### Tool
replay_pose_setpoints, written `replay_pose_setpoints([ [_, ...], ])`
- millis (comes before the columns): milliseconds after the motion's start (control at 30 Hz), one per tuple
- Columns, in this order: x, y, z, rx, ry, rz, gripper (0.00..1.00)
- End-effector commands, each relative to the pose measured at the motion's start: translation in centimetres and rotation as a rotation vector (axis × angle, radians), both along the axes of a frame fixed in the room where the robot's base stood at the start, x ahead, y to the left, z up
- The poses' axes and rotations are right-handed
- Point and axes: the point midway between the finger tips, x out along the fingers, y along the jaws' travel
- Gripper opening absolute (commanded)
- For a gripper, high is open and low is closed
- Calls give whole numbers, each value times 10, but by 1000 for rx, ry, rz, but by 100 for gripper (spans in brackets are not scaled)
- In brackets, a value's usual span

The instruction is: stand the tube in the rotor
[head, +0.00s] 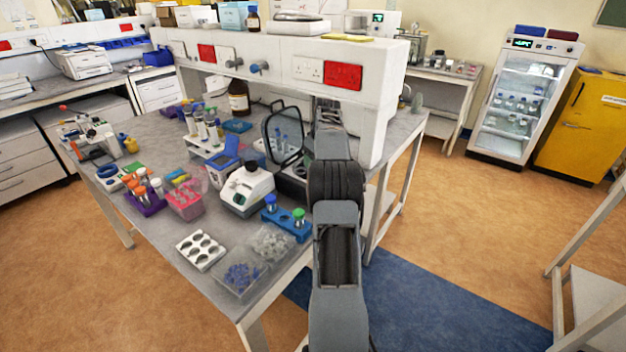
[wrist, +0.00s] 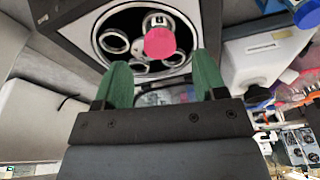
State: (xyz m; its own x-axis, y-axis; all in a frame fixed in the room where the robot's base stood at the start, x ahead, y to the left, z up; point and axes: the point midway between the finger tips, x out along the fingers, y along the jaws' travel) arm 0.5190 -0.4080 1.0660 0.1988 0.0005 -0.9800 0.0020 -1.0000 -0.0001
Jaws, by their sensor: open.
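The tube (wrist: 158,24) with a pink-red cap (wrist: 160,44) is at the rotor (wrist: 134,67) in the wrist view. Its cap faces the camera and its body runs back toward a rotor place; how deep it sits cannot be told. Several other round rotor places around it look empty. My gripper (wrist: 163,68) has two green fingers spread apart, below the cap, with nothing seen between them.
A white device (head: 247,190) and a blue rack (head: 286,220) with blue- and green-capped tubes stand near the centrifuge. Clear trays lie at the bench's front corner. A white shelf unit (head: 330,62) rises behind. Blue matting covers the floor beside the bench.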

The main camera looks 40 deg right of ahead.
Motion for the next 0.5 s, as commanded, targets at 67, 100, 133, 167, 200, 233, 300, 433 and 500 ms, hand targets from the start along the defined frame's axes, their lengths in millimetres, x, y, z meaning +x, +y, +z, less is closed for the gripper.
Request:
replay_pose_setpoints([
  [67,-3,-1,19,-4,-4,-1,65],
  [100,-5,-1,27,-3,-3,-1,65],
  [133,-6,-1,33,-3,-3,-1,65],
  [167,-7,-1,40,-3,-2,-1,65],
  [200,-9,-1,48,-3,-2,-2,65],
  [233,-10,-1,54,-3,-2,-2,65],
  [300,-13,-1,67,-2,-2,-1,65],
  [433,-17,-1,87,-2,-1,-1,65],
  [500,-19,-1,95,-1,-1,-1,65],
])
